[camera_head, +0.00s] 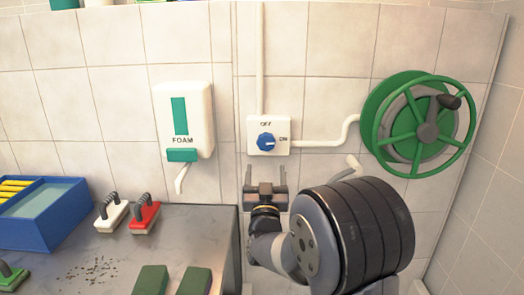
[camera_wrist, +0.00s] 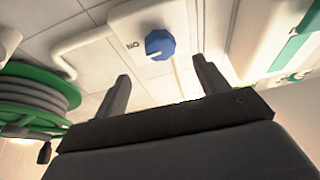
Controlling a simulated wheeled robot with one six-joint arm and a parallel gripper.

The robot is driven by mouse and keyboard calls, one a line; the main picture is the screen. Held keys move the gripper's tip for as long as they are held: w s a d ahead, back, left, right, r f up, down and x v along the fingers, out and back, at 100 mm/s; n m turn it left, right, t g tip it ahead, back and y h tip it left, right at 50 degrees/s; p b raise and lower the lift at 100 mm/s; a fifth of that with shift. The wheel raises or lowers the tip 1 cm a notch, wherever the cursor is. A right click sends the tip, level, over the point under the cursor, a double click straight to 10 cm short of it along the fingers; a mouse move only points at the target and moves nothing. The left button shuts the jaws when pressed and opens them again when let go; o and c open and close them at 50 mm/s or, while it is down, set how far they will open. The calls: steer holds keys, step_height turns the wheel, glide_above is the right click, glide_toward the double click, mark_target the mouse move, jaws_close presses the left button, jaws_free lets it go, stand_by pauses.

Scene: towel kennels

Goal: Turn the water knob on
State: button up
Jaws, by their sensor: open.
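The water knob (camera_head: 266,141) is a round blue dial on a white wall box (camera_head: 254,148), with OFF lettered above it and ON to its right. A pale mark on the knob is visible, but its exact setting is hard to read. My gripper (camera_head: 265,176) is open and empty, a little below the box, with its fingers pointing up. In the wrist view the blue knob (camera_wrist: 160,44) shows beyond and between the two fingertips (camera_wrist: 163,70), apart from them. The white box (camera_wrist: 128,22) surrounds it there.
A green hose reel (camera_head: 420,122) is on the wall at right, joined to the box by a white pipe (camera_head: 325,142). A white foam dispenser (camera_head: 184,118) hangs at left. A grey counter (camera_head: 190,225) holds brushes (camera_head: 144,216) and a blue tray (camera_head: 42,236).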

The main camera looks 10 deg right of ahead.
mark_target(266, 146)
steer(key=p+x, duration=0.2)
steer(key=x, duration=0.8)
steer(key=shift+p, duration=0.35)
steer(key=c, duration=1)
steer(key=shift+o, duration=0.2)
steer(key=shift+f, duration=0.1)
steer(key=shift+f+m+b, duration=0.1)
steer(key=shift+m+b, duration=0.3)
steer(key=shift+b, duration=0.35)
steer(key=shift+m+h+b, duration=0.3)
steer(key=shift+b, duration=0.1)
steer(key=shift+m, duration=0.4)
